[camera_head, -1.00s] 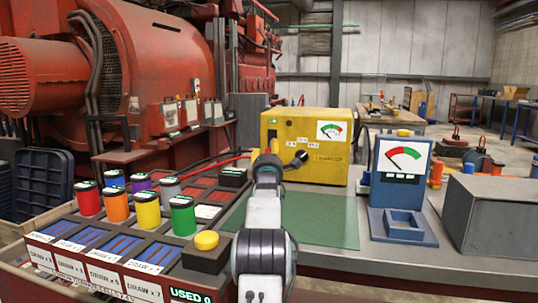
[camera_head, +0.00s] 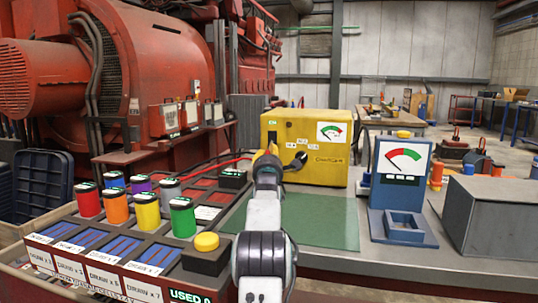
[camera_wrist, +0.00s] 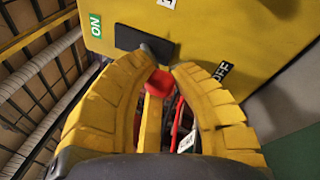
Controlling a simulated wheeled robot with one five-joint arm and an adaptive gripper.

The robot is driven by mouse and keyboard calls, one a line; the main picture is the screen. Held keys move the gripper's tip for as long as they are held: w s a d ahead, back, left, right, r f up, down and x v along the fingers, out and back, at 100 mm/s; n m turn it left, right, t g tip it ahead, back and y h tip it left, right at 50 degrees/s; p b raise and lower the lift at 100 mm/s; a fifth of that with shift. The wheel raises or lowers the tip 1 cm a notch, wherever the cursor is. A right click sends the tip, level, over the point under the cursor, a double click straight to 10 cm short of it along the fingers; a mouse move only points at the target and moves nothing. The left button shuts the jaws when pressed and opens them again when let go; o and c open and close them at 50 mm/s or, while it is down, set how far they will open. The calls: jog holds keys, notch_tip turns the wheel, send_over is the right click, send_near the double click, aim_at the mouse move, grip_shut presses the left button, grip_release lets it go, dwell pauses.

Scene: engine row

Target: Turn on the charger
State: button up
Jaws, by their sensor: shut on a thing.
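The charger (camera_head: 318,165) is a yellow box with a red-and-green dial, standing at the back of the bench. In the wrist view its face (camera_wrist: 220,28) has a green ON label (camera_wrist: 95,25) and a black OFF label (camera_wrist: 222,71). Between them is a dark slot (camera_wrist: 128,38) with a short grey lever (camera_wrist: 160,47) ending in a red knob (camera_wrist: 158,82). My gripper (camera_wrist: 166,72) has its yellow fingers closed around the knob.
Coloured cylinders (camera_head: 147,214) stand in a rack to the left. A blue dial stand (camera_head: 402,185) and a grey box (camera_head: 502,210) are to the right. A flat green mat (camera_head: 320,218) lies before the charger. Red cables (camera_head: 215,163) run to its left.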

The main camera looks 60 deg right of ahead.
grip_shut()
jog(key=shift+r, duration=0.1)
jog(key=shift+r+p, duration=0.2)
jog(key=shift+p, duration=0.2)
jog(key=shift+a+r+y+p, duration=0.15)
jog(key=shift+r+y+p, duration=0.35)
jog(key=shift+p, duration=0.75)
jog(key=g+y+p, duration=0.1)
jog(key=p, duration=0.3)
jog(key=r+m+g+y+p, duration=0.1)
jog(key=p, duration=0.3)
jog(key=shift+s+a+y, duration=0.1)
jog(key=shift+a+y, duration=0.15)
jog(key=shift+y, duration=0.05)
jog(key=shift+f, duration=0.15)
